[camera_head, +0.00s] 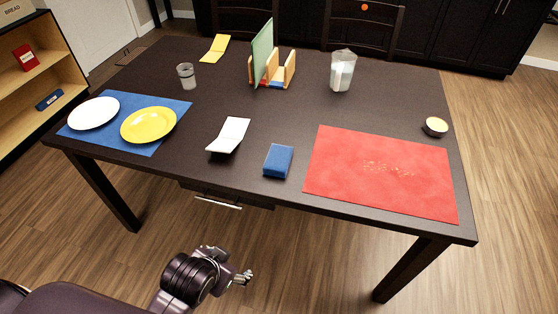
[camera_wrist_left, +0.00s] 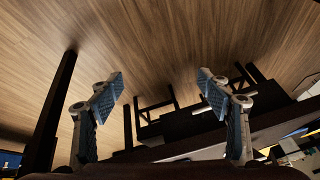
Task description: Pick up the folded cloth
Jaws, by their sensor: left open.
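A thick blue rectangular pad (camera_head: 278,161), which looks like the folded cloth, lies flat near the front edge of the dark table (camera_head: 262,205), left of the red mat. My left gripper (camera_head: 243,277) is in front of the table and below its top, over the floor, well apart from the blue pad. In the left wrist view its two fingers (camera_wrist_left: 160,95) are spread wide with nothing between them. That view shows floor and dark furniture, and no blue pad. My right gripper is in neither view.
A white folded card (camera_head: 230,135) lies left of the pad. The red mat (camera_head: 330,175) bears crumbs. Yellow (camera_head: 148,124) and white (camera_head: 94,113) plates lie on a blue mat (camera_head: 176,108). A glass (camera_head: 186,76), rack (camera_head: 286,73), pitcher (camera_head: 342,71) and bowl (camera_head: 435,126) stand further back.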

